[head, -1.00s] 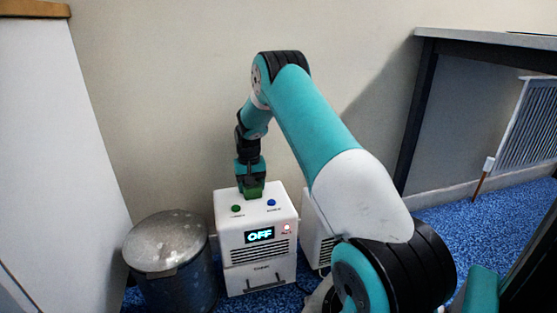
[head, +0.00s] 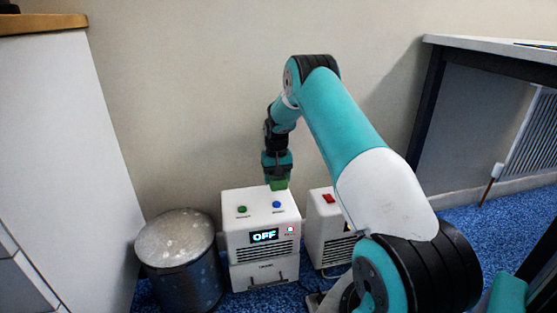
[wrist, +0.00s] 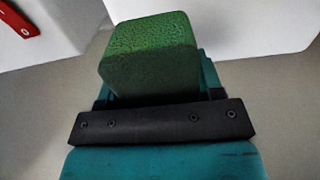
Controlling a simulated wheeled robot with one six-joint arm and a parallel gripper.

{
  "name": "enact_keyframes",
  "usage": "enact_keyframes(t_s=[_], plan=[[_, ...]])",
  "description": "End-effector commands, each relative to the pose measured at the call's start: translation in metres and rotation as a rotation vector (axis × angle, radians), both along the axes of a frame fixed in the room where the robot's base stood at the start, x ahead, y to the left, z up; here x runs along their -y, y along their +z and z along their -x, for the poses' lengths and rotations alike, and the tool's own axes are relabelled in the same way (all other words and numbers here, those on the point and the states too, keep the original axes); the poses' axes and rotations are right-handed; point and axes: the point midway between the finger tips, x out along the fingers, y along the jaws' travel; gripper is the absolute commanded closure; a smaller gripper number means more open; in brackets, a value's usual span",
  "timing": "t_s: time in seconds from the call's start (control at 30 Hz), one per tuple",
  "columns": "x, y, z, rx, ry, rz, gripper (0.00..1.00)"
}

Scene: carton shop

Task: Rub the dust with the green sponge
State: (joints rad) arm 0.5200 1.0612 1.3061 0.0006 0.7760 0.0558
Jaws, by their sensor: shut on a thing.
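My gripper (head: 278,176) is shut on the green sponge (head: 279,185) and points down, above the back edge of the white machine. In the wrist view the sponge (wrist: 150,52) sticks out of my gripper (wrist: 152,98) as a rough green block. From the head view I cannot tell whether the sponge touches the machine behind it. No patch is clearly dust. Pale specks show on the round metal bin's lid (head: 176,238), but I cannot tell what they are.
The white machine (head: 259,213) has a green button, a blue button and a display reading OFF. A second white box (head: 325,222) with a red switch stands close on its right. A cabinet (head: 60,140) is at left, a table (head: 490,47) at right.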

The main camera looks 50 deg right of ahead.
Motion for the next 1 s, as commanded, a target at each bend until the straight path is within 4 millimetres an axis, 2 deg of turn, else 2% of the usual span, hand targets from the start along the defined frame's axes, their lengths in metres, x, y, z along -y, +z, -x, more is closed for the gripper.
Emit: enact_keyframes(t_s=[0.03,0.5,0.9,1.0], plan=[[-0.001,0.01,-0.001,0.001,0.001,0.001,0.62],[-0.009,0.049,-0.005,0.001,0.013,0.0,0.62],[-0.011,0.05,-0.006,0.001,0.016,0.0,0.62],[-0.023,0.053,-0.006,0.001,0.037,0.0,0.62]])
